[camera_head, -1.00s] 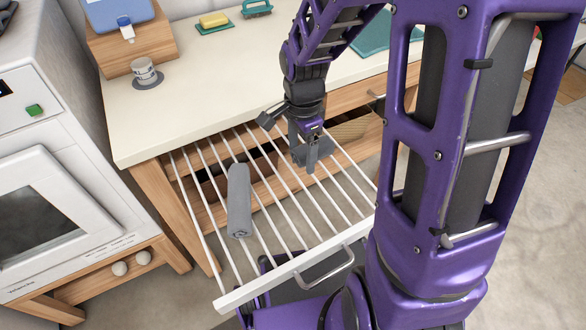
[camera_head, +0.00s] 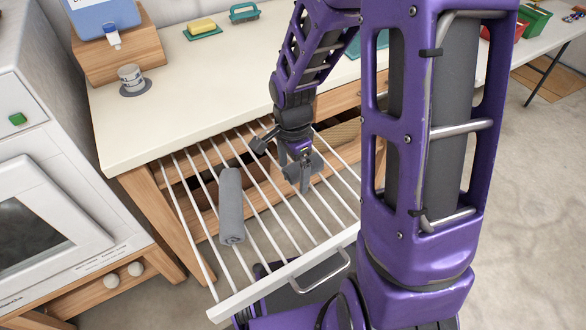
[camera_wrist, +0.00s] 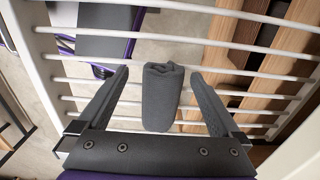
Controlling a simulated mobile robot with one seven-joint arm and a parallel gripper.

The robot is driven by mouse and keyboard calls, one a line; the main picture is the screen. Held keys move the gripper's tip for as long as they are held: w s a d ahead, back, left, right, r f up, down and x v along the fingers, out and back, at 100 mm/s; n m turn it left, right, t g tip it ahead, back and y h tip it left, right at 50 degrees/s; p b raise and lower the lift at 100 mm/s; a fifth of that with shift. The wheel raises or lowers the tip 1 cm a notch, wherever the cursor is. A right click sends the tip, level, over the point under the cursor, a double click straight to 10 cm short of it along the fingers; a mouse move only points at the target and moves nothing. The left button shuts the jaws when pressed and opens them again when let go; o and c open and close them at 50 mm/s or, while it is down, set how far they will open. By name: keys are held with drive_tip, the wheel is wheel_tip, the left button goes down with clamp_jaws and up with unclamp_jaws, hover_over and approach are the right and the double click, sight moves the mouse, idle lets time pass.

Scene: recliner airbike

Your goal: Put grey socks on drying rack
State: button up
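A rolled grey sock bundle (camera_head: 231,205) lies along the white bars of the drying rack (camera_head: 285,283), in its left part. The rack is pulled out from under the counter. My gripper (camera_head: 302,182) points down over the middle of the rack, right of that bundle. In the wrist view, another grey roll (camera_wrist: 162,95) is between the two fingers of my gripper (camera_wrist: 160,92), crosswise to the bars. Gaps show on both sides of it, so the fingers are open. It appears to lie on the bars.
The cream counter (camera_head: 190,92) stands behind the rack, with a wooden box (camera_head: 120,52), a cup (camera_head: 131,77) and a yellow sponge (camera_head: 202,25). A white oven (camera_head: 60,195) is at the left. Wooden slats (camera_wrist: 255,60) show below the bars.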

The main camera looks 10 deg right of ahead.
wheel_tip(320, 180, up, 12)
drive_tip(key=p, duration=0.2)
drive_tip(key=shift+r+p, duration=0.15)
drive_tip(key=shift+p, duration=0.15)
idle(0.5)
